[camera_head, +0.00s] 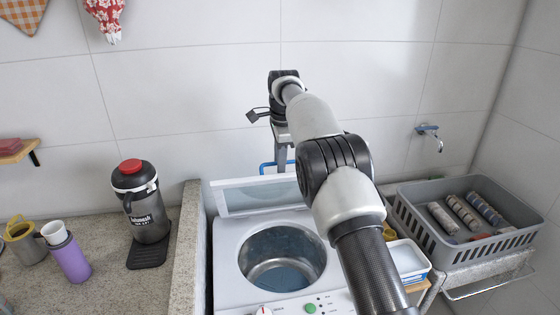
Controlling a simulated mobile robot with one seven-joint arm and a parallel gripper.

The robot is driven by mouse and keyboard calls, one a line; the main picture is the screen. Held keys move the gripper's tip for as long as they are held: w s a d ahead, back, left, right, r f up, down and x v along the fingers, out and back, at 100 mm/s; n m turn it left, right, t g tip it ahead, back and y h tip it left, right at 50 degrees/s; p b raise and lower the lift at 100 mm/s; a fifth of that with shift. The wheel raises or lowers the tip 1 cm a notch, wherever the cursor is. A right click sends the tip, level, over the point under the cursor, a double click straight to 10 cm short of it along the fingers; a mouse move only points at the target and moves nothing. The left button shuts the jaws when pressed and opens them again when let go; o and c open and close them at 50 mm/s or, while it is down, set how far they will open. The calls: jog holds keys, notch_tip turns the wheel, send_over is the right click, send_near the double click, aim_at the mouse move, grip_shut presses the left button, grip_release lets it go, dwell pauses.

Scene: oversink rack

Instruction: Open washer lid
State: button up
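The washer (228,257) is a white top-loader in the middle of the view, with its round metal drum (284,272) uncovered. Its lid (250,196), a white frame with a translucent panel, is raised along the back edge of the washer. My arm reaches up from the lower right, across the washer's right side. My gripper (270,118) is at the arm's far end, above and behind the raised lid and in front of the tiled wall. It appears apart from the lid. Its fingers are small and partly hidden, so I cannot tell their opening.
A stone counter on the left holds a black jug with a red lid (144,203), a purple tumbler (69,258) and a dark mug (25,241). On the right are a grey crate (470,252) with rolled items, a white tray (408,258) and a wall tap (430,134).

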notch_tip(320, 180, up, 7)
jog(key=s, duration=0.1)
jog(key=shift+s+d+r, duration=0.2)
